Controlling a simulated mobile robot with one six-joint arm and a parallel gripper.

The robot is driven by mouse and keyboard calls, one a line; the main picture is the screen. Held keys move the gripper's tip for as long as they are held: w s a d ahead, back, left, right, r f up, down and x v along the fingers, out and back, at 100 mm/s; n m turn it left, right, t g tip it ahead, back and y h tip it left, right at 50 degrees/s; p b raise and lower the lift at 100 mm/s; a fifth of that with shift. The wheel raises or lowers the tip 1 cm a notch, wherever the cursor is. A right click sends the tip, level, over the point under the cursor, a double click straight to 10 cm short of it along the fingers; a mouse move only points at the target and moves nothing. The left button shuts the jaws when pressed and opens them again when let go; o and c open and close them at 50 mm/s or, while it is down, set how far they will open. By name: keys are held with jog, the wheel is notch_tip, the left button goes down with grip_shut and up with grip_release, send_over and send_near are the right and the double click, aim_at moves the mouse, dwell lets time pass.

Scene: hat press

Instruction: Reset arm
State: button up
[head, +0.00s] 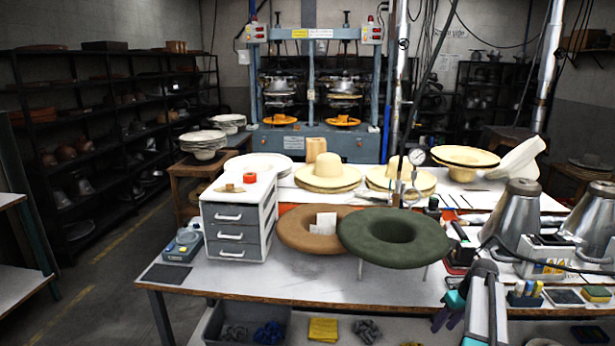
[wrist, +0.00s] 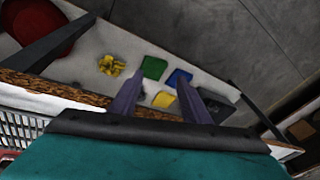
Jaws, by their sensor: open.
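My gripper (head: 441,318) is at the front edge of the workbench, right of centre in the head view, beside my arm. In the wrist view my gripper (wrist: 158,82) shows two dark fingers spread apart with nothing held between them. Past the fingers, well beyond the tips, are a green piece (wrist: 153,67), a blue piece (wrist: 180,77) and a yellow piece (wrist: 163,99) on a pale surface. A crumpled yellow item (wrist: 110,66) lies left of them.
The workbench (head: 230,283) holds a brown hat form (head: 293,238), a green hat form (head: 395,236), a grey drawer unit (head: 235,240) and metal cones (head: 520,215) at right. A lower shelf carries a grey bin (head: 245,325) and a yellow cloth (head: 323,329). The left floor is clear.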

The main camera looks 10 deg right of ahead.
jog(key=s+a+f+n+g, duration=0.1)
jog(key=s+a+f+g, duration=0.15)
jog(key=a+f, duration=0.65)
jog(key=s+a+f+n+g, duration=0.1)
jog(key=s+a+f, duration=0.35)
jog(key=a, duration=0.85)
jog(key=s+a+f+n+g, duration=0.1)
jog(key=a+f, duration=0.8)
jog(key=a, duration=0.1)
jog(key=s+a+f+g, duration=0.3)
jog(key=s+a+f, duration=0.3)
jog(key=s+a, duration=0.5)
jog(key=s+f+m+h, duration=0.2)
jog(key=s+m, duration=0.1)
jog(key=s, duration=1.2)
jog(key=shift+a+f, duration=0.25)
jog(key=shift+f, duration=0.1)
jog(key=shift+g, duration=0.25)
jog(key=c, duration=0.3)
